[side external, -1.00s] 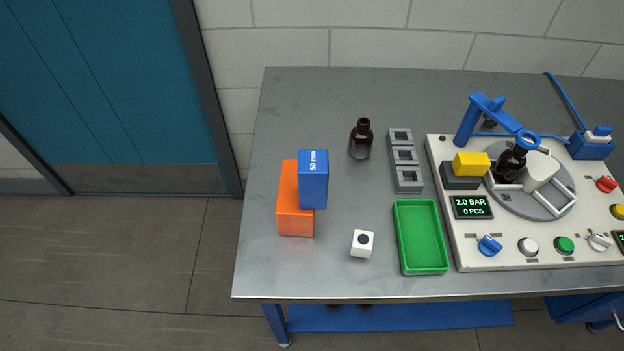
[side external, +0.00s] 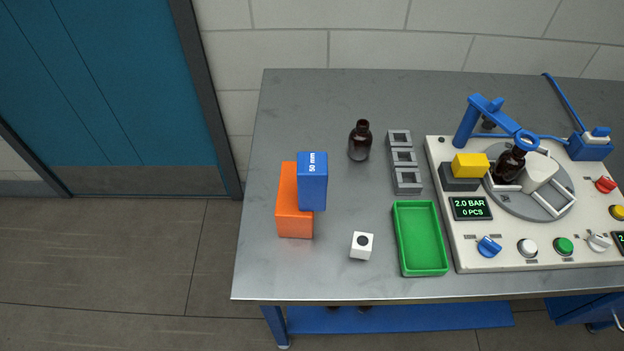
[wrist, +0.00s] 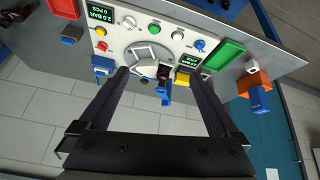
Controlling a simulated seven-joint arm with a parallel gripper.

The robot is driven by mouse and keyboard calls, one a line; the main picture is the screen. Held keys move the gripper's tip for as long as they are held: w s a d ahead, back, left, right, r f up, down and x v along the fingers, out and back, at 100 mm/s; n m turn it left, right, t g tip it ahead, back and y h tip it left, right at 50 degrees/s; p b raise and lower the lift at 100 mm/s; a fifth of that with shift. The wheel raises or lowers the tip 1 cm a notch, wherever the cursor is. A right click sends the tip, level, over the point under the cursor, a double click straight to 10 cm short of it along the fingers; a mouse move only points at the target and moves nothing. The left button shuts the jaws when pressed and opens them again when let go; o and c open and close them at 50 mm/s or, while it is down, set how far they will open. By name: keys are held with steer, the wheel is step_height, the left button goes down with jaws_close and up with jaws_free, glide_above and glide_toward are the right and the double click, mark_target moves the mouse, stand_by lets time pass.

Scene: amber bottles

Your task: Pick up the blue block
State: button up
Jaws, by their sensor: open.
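The blue block (side external: 313,183), marked "50 mm", stands at the left part of the table in the side view. It sits against or on the orange block (side external: 296,213); I cannot tell which. The blue block also shows at the right of the wrist view (wrist: 259,100), beside the orange block (wrist: 254,82). My gripper (wrist: 158,75) is open and empty in the wrist view, its fingers apart. The blue block lies well outside the fingers, to their right. My gripper does not show in the side view.
A white cube (side external: 362,245) and a green tray (side external: 419,238) are right of the blocks. An amber bottle (side external: 360,142) and grey holders (side external: 406,180) stand behind. A control panel (side external: 540,253) with a blue arm (side external: 488,112) fills the right. The table's left rear is clear.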

steer(key=w+a+r+n+y, duration=0.3)
steer(key=w+a+r+n, duration=0.2)
steer(key=w+a+r, duration=0.35)
steer(key=w+a+r+n+g+y, duration=0.25)
steer(key=w+a+n, duration=0.35)
steer(key=w+a, duration=0.6)
steer(key=n+g, duration=0.4)
glide_above(312, 172)
steer(key=w+d, duration=0.2)
steer(key=d, duration=0.4)
step_height(312, 172, down, 15)
steer(key=shift+y, duration=0.25)
steer(key=x, duration=1.2)
steer(key=shift+w+d+f, duration=0.15)
steer(key=shift+d+f, duration=0.05)
steer(key=shift+f, duration=0.3)
steer(key=shift+r, duration=0.1)
jaws_close()
